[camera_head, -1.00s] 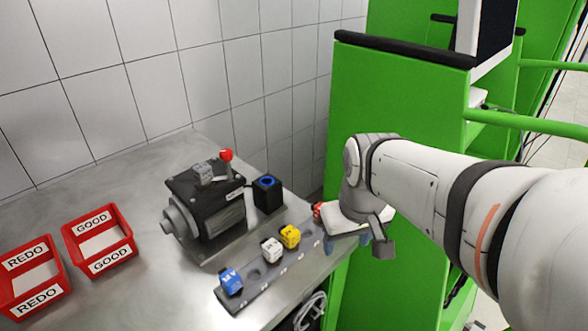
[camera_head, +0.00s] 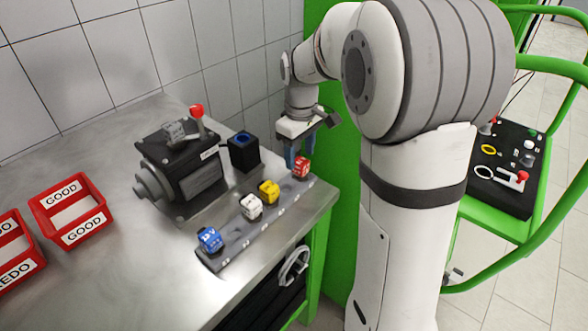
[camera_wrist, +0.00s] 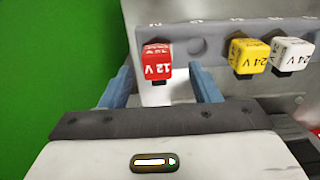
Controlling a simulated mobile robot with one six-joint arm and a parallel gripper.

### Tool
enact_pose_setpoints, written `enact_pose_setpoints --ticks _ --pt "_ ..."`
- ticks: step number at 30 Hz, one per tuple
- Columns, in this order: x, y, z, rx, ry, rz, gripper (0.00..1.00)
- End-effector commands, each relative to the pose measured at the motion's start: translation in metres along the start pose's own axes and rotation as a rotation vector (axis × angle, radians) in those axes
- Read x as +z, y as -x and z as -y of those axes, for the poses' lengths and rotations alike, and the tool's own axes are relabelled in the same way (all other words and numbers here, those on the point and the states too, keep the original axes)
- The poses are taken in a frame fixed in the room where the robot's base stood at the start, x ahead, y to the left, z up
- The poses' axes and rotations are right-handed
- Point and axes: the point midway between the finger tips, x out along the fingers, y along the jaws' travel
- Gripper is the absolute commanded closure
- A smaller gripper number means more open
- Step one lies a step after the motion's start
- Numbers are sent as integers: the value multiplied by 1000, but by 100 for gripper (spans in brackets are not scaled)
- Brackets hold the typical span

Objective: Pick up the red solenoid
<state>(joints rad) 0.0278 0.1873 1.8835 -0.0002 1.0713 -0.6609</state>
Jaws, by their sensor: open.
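The red solenoid (camera_head: 301,167) sits at the right end of the grey holder strip on the steel table. In the wrist view the red solenoid (camera_wrist: 157,61), marked 12 V, appears between and beyond the two blue fingertips. My gripper (camera_head: 297,158) is open beside the red solenoid, pointing down, with a finger partly overlapping it in the head view. In the wrist view my gripper (camera_wrist: 165,82) has one finger on each side of the solenoid's line. Contact is not visible.
Yellow (camera_head: 268,191), white (camera_head: 251,206) and blue (camera_head: 210,239) solenoids stand along the holder strip (camera_head: 240,247). A black pump (camera_head: 185,170) with a red-knobbed lever and a black box (camera_head: 243,153) stand behind. Red GOOD (camera_head: 72,210) and REDO (camera_head: 20,268) bins lie left.

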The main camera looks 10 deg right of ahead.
Motion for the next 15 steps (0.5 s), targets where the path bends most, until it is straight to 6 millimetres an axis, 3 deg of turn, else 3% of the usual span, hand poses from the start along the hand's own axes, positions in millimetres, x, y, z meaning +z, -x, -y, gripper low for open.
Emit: enact_pose_setpoints --ticks 6,15 --pt "0 -30 -2 -1 -1 1 44" --pt "0 -35 -2 0 -2 -1 44"
